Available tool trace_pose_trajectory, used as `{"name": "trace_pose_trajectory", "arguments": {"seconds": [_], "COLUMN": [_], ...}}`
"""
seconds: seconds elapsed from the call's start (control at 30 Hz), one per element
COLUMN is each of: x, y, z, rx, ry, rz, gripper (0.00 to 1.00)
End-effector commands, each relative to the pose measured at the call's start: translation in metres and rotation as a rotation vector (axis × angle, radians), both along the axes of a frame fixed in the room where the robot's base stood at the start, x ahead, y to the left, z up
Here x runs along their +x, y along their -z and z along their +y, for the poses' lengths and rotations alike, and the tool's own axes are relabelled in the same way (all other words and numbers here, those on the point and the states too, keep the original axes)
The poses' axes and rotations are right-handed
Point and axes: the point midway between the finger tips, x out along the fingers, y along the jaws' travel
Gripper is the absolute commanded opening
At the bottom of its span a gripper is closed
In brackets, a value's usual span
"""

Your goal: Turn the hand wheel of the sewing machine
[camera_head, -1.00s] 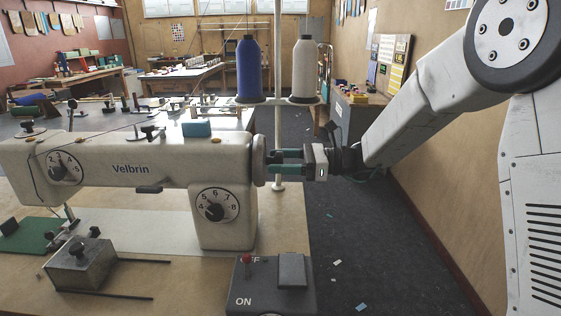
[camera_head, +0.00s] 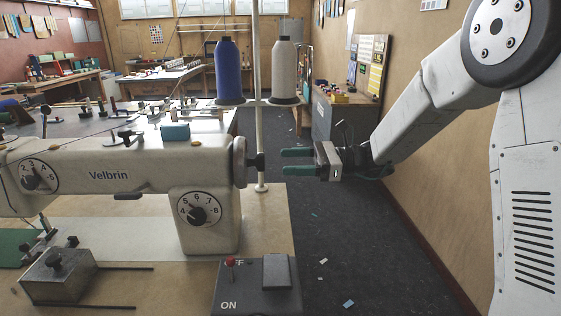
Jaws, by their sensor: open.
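The cream sewing machine (camera_head: 120,180) stands on the table, with "Velbrin" on its arm. Its pale round hand wheel (camera_head: 239,162) is at the machine's right end, seen nearly edge-on. A short black knob (camera_head: 256,161) sticks out from the wheel to the right. My gripper (camera_head: 283,162) is to the right of the knob, at about its height. Its two green fingers point left, apart, with nothing between them. A gap shows between the fingertips and the knob.
A thread stand pole (camera_head: 260,125) with blue (camera_head: 225,70) and white (camera_head: 284,70) cones rises behind the wheel. A switch box (camera_head: 245,290) with a red lever is at the front. Open floor (camera_head: 350,250) lies to the right, beside a wall.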

Motion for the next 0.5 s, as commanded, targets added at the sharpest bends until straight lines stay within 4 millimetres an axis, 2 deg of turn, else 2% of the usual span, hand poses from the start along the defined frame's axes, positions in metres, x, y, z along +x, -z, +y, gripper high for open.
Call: {"name": "trace_pose_trajectory", "arguments": {"seconds": [0.17,0.5], "x": [-0.0004,-0.0007], "y": [-0.0013,-0.0029], "z": [0.001,0.0006], "rx": [-0.013,-0.044], "ry": [0.0,-0.001], "rz": [-0.395,-1.371], "gripper": [0.63,0.63]}}
